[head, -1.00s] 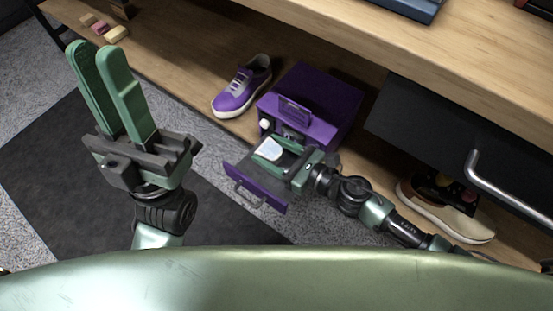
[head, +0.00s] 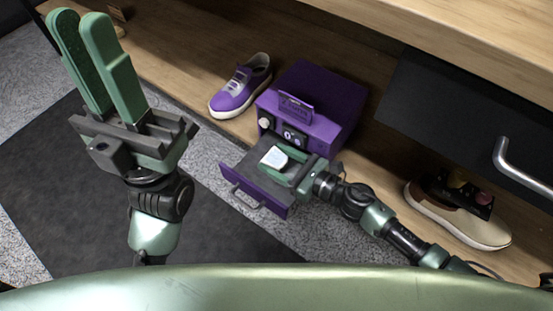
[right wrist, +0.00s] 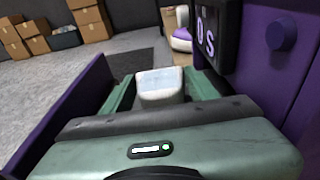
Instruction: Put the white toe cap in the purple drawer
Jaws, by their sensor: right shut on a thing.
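The purple drawer (head: 252,190) is pulled out from the purple box (head: 322,92). My right gripper (head: 284,163) is at the open drawer, between its front panel and the box, and is shut on the white toe cap (head: 273,157). In the right wrist view the toe cap (right wrist: 160,86) sits between the green fingers, with the drawer front (right wrist: 62,115) at left and the box at right. Whether it touches the drawer floor is hidden.
A purple sneaker (head: 240,87) stands on the wooden shelf left of the box. A beige shoe (head: 455,215) lies at right under a black drawer with a metal handle (head: 522,170). Cardboard boxes (right wrist: 88,20) stand far off. A dark mat (head: 90,200) covers the floor at left.

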